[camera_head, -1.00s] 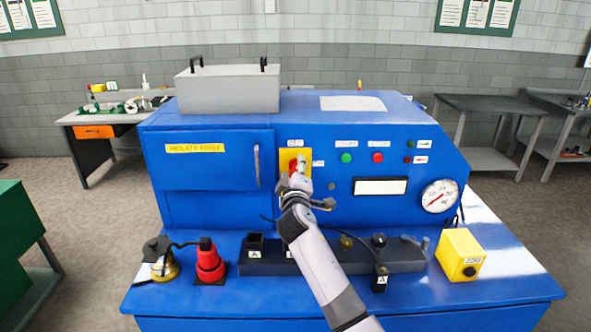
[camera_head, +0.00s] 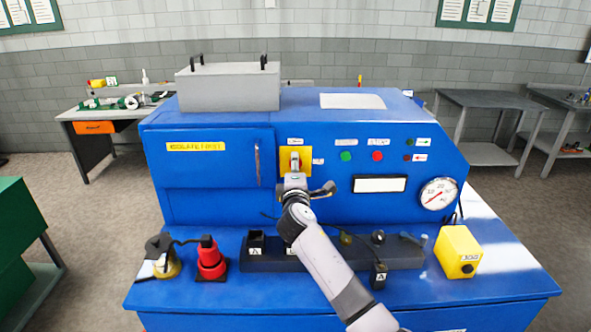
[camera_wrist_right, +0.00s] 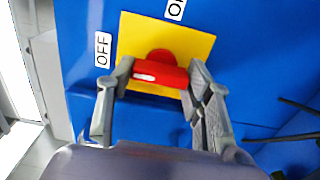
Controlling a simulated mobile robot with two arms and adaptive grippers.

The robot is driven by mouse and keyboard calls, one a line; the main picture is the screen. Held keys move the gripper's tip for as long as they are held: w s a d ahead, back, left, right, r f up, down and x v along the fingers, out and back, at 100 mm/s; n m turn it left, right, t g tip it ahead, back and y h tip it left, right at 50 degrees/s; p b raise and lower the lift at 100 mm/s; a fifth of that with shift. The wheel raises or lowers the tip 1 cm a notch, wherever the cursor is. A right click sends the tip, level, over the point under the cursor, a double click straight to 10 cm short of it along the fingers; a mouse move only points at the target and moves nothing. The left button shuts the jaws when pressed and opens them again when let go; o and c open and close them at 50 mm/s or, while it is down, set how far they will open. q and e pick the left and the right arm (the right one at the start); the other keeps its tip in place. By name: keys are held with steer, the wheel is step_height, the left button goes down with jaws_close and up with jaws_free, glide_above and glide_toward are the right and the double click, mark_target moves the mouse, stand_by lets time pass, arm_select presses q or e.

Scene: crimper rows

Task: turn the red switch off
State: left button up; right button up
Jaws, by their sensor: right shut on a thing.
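The red switch (camera_wrist_right: 160,73) sits on a yellow plate (camera_wrist_right: 190,40) on the front of the blue machine. In the wrist view its handle lies crosswise between my fingers, with its white-marked end towards the OFF label (camera_wrist_right: 103,50). The other label (camera_wrist_right: 175,8), partly cut off, is beyond the plate's upper edge. My right gripper (camera_wrist_right: 160,80) is shut on the handle, one finger at each end. In the head view my right gripper (camera_head: 295,178) is in front of the yellow plate (camera_head: 284,160) and covers part of the switch. My left gripper is out of view.
A green button (camera_head: 346,156) and a red button (camera_head: 377,156) are right of the switch. A cabinet door handle (camera_head: 257,165) is to its left. Below my arm are a dark socket block (camera_head: 400,256), a red plug (camera_head: 211,262) and a yellow box (camera_head: 459,252).

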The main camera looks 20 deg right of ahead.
steer(key=shift+a+f, duration=0.1)
steer(key=shift+f, duration=0.05)
steer(key=o, duration=1.1)
steer(key=shift+a, duration=0.15)
steer(key=shift+o, duration=0.2)
steer(key=v, duration=1.2)
